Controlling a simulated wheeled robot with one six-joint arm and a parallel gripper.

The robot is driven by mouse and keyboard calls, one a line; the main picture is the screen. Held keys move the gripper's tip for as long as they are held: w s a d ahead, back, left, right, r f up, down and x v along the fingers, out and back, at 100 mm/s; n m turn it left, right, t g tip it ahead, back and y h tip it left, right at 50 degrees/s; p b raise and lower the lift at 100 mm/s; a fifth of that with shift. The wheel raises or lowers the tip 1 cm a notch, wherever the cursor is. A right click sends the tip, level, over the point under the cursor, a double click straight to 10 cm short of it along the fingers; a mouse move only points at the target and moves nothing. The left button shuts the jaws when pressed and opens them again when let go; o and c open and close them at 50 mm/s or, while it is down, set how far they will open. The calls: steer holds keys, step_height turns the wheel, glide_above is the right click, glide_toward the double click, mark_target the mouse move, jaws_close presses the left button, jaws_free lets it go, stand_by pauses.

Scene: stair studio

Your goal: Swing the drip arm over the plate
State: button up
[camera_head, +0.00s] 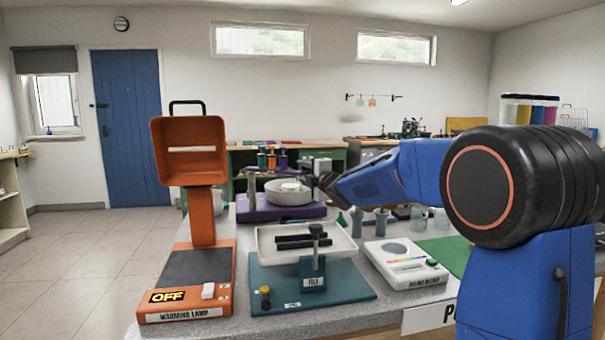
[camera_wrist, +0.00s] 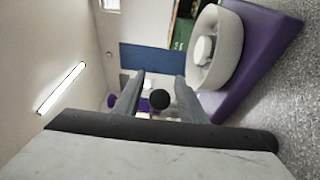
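A purple-based device (camera_head: 277,212) stands at the back of the bench with a round pale pan (camera_head: 291,197) on it; a small white round piece, possibly the plate, sits in the pan. In the wrist view the pan (camera_wrist: 222,45) and purple base (camera_wrist: 265,60) are at upper right. A black ball knob (camera_wrist: 160,99) shows between my fingers, with gaps on both sides; it may belong to the drip arm, whose full shape I cannot make out. My gripper (camera_wrist: 160,76) is open; in the head view it (camera_head: 322,182) is beside the pan, partly hidden.
An orange warming lamp (camera_head: 203,240) marked OFF stands at left. A teal tilt stand (camera_head: 340,295) with a white tray (camera_head: 265,240) is in front. A white labelled device (camera_head: 405,265) and several grey cups (camera_head: 382,220) are at right.

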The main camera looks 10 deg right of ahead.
steer(key=shift+w, duration=0.2)
jaws_close()
